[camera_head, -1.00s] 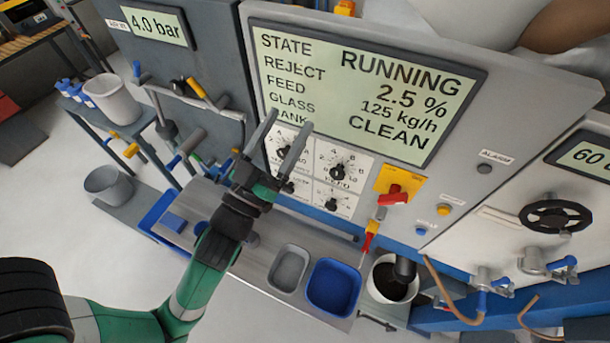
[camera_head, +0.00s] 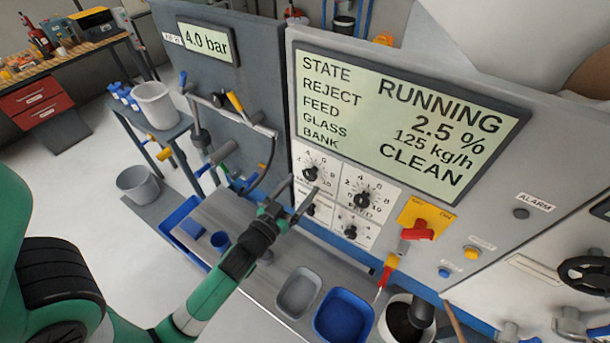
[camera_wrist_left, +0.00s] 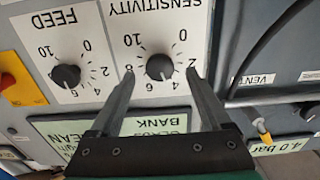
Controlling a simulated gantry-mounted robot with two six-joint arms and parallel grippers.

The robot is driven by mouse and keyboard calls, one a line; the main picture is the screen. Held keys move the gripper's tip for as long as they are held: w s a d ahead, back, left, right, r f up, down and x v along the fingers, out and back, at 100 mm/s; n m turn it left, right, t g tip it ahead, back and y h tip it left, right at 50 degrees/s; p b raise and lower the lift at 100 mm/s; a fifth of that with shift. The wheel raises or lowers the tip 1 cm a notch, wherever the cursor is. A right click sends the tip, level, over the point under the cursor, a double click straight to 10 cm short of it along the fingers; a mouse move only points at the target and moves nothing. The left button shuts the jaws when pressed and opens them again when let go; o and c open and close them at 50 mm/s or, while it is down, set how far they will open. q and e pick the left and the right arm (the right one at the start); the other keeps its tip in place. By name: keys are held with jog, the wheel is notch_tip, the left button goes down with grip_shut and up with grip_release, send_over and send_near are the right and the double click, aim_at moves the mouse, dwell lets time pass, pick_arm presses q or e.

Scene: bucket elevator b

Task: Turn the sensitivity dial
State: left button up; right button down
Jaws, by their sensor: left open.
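The sensitivity dial (camera_head: 310,174) is a round black knob on a white scale plate, at the upper left of the dial group below the display. In the left wrist view the sensitivity dial (camera_wrist_left: 160,67) appears upside down under its SENSITIVITY label. My left gripper (camera_head: 304,184) is open and empty, in front of the panel at this dial. In the left wrist view its two fingertips (camera_wrist_left: 160,71) lie to either side of the knob, apart from it in the picture. I cannot tell how far they are from the panel. My right gripper is not in view.
The feed dial (camera_head: 361,199) is just right of the sensitivity dial, with more dials below. A red handle (camera_head: 417,231) on a yellow plate is further right. A grey tray (camera_head: 299,293) and a blue tray (camera_head: 343,316) sit on the bench below. A lever frame (camera_head: 225,112) stands left.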

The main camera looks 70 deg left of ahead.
aim_at(312, 173)
pick_arm(q)
jog(key=shift+x, duration=1.4)
grip_shut()
jog(key=shift+m+p, duration=0.3)
jog(key=shift+m, duration=0.1)
jog(key=shift+m+p, duration=0.3)
jog(key=shift+m, duration=0.7)
jog(key=shift+m+p, duration=0.6)
jog(key=shift+m, duration=1.5)
grip_release()
